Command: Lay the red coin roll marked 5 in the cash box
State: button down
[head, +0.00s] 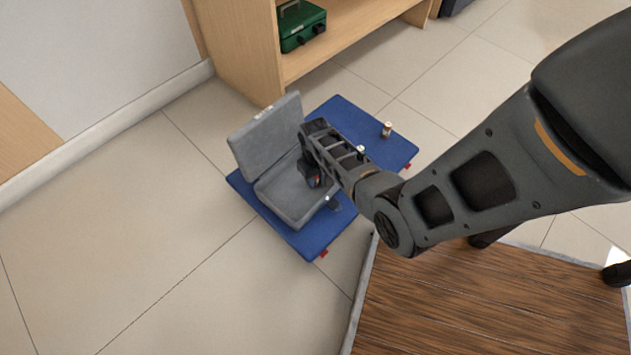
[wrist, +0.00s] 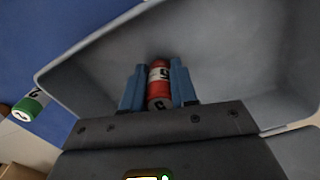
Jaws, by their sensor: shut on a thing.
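The red coin roll marked 5 (wrist: 158,84) is between the blue fingers of my gripper (wrist: 158,88) in the wrist view, and the gripper is shut on it. The grey cash box (head: 283,196) stands open on a blue mat in the head view, its lid (head: 265,140) raised at the back left. My gripper (head: 314,181) is over the inside of the box in the head view, where only a bit of red shows at its end. In the wrist view the box's interior (wrist: 225,60) is behind the roll. I cannot tell whether the roll touches the box floor.
The blue mat (head: 352,112) lies on the tiled floor. A brownish roll (head: 386,130) stands on its right part. A green-ended roll (wrist: 27,108) is outside the box. A green box (head: 301,27) sits on a wooden shelf (head: 340,45) behind.

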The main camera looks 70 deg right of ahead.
jog(key=shift+f, duration=0.35)
jog(key=shift+f, duration=0.1)
jog(key=c, duration=0.9)
grip_release()
